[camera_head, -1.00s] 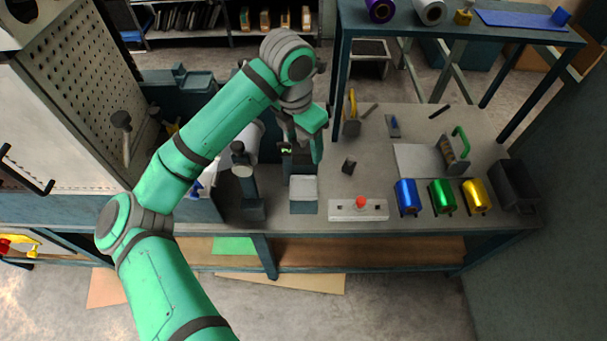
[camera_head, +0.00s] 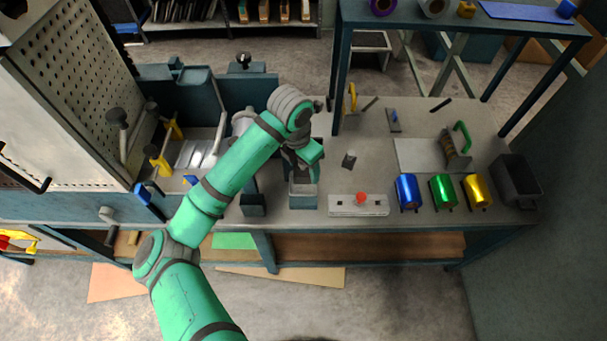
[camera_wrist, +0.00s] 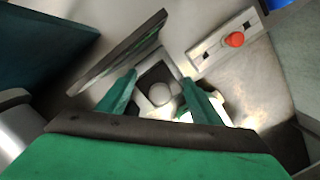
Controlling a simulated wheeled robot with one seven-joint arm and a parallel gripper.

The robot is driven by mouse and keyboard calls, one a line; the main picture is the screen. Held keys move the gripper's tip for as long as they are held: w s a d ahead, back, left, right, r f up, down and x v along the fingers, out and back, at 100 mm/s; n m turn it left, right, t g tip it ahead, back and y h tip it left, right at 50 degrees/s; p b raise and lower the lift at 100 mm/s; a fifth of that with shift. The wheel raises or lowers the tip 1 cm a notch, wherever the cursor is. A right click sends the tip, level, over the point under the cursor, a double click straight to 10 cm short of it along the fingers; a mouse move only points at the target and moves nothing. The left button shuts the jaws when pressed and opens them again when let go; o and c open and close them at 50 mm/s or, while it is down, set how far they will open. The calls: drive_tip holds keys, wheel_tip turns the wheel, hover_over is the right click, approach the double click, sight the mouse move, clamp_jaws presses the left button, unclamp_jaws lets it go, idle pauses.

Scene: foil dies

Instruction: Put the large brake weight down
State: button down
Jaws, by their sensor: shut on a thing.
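My gripper (camera_head: 303,163) points down over the small teal block-shaped stand (camera_head: 303,203) near the bench's front edge. In the wrist view, my gripper (camera_wrist: 160,88) has its green fingers on either side of a dark block with a round grey knob (camera_wrist: 160,94), which I take to be the large brake weight. It is shut on this weight. In the head view the arm and fingers hide most of the weight, and I cannot tell whether its underside touches the stand. A smaller dark block (camera_head: 349,160) sits on the bench to the right.
A pale panel with a red button (camera_head: 361,198) lies just right of the stand. Blue (camera_head: 408,191), green (camera_head: 443,190) and yellow (camera_head: 477,190) rolls and a dark bin (camera_head: 516,180) stand farther right. A dark post base (camera_head: 253,204) is close on the left.

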sight(303, 176)
drive_tip(key=shift+w+f, duration=0.1)
drive_tip(key=shift+f, duration=1.9)
drive_tip(key=shift+a+f, duration=0.1)
drive_tip(key=shift+f, duration=0.05)
